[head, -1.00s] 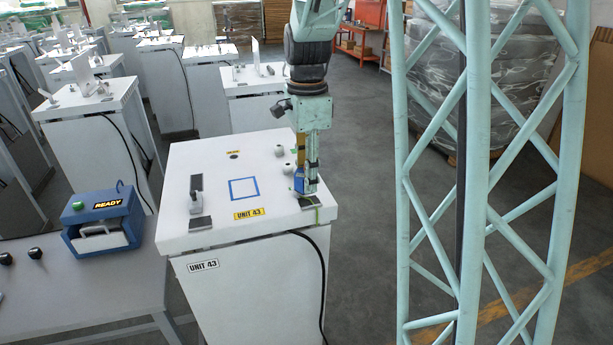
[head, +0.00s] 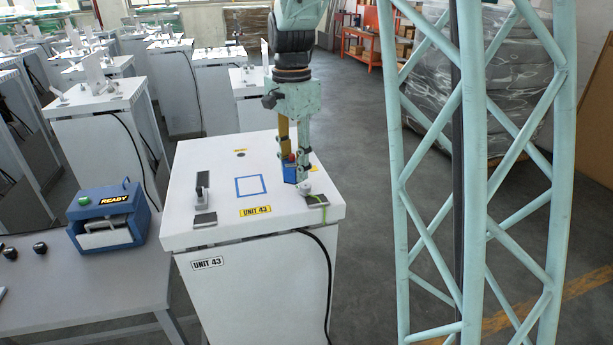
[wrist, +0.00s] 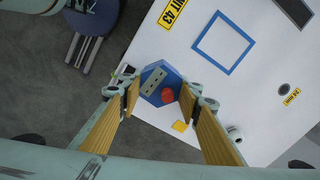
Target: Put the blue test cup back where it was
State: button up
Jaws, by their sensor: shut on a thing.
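The blue test cup (head: 290,174) is between the fingers of my gripper (head: 294,165), over the right part of the white unit top in the head view. In the wrist view the cup (wrist: 153,76) is a blue angular body with a grey plate and a red round part, set between the fingertips (wrist: 159,94). My gripper is shut on it. I cannot tell whether the cup touches the top. A blue square outline (head: 250,186) is on the white top, left of the cup; it also shows in the wrist view (wrist: 201,53). The outline is empty.
The white UNIT 43 cabinet (head: 250,285) carries a dark pad with a green strip (head: 317,200) at front right and an upright grey fixture (head: 202,185) at left. A blue READY box (head: 110,215) stands on the grey table. A pale lattice column (head: 462,180) rises at right.

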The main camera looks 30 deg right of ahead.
jog(key=w+a+r+n+b, duration=0.3)
jog(key=w+a+n+b, duration=0.5)
jog(key=w+a+n, duration=0.4)
jog(key=shift+a+r+n+b, duration=0.2)
jog(key=shift+a+n+b, duration=0.15)
jog(key=shift+a+n, duration=1.5)
jog(key=shift+d+n, duration=0.2)
jog(key=shift+n, duration=0.05)
